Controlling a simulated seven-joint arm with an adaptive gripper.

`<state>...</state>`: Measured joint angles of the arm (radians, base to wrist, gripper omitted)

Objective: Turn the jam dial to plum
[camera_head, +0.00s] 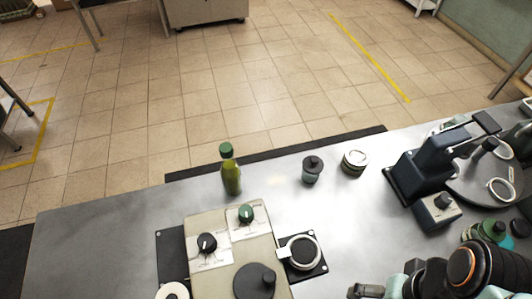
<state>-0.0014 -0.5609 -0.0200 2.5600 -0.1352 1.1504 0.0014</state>
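A beige machine (222,268) stands on the metal table, with two dials on light plates on its top. The markings around both are too small to read, so I cannot tell which is the jam dial or where plum is. A large dark disc with a peg (255,281) sits on the machine's nearer part. My arm is at the bottom right, away from the dials. A grey end piece (368,291) there may be my gripper; its fingers are not clear.
A green bottle (230,172) stands behind the machine. A dark jar (312,170) and a pale-lidded jar (354,163) stand right of it. A ring-topped item (302,252) is on a black plate beside the machine. A dark blue lever press (415,172) and round tray (466,190) are right.

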